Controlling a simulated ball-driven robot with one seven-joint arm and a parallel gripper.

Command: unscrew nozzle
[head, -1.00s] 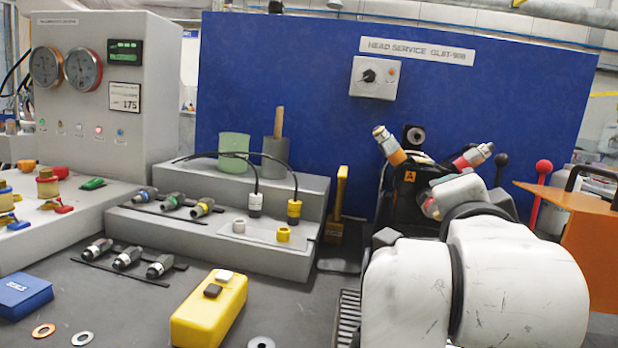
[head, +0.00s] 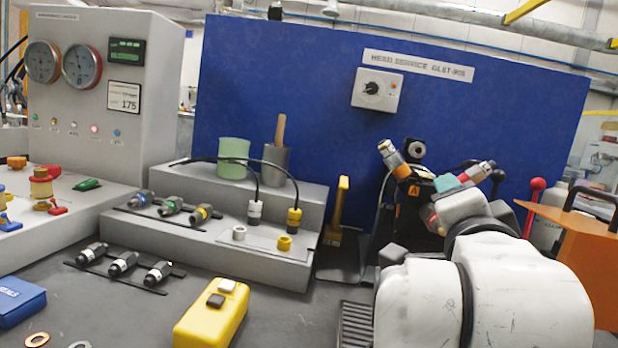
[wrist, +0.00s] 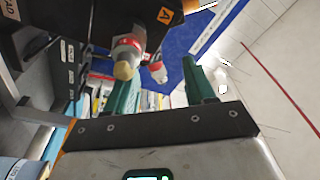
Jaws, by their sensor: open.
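A dark head (head: 405,215) with an orange "A" label stands before the blue panel. One nozzle with an orange band (head: 392,156) points up and left from it; another with a red band (head: 478,171) points up and right. My gripper (head: 448,184) is beside the head, with a teal finger showing near the red-banded nozzle. In the wrist view my gripper (wrist: 158,78) is open, its two green fingers apart. A pale-tipped nozzle (wrist: 126,62) is by the left finger, and a red and white nozzle (wrist: 157,72) shows between the fingers. Contact cannot be told.
A grey stepped stand (head: 215,240) holds several connectors, a green cup (head: 233,157) and a grey cup (head: 277,165). A yellow box (head: 212,315) lies in front. An orange case (head: 575,245) is at the right, near a red-knobbed lever (head: 537,185).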

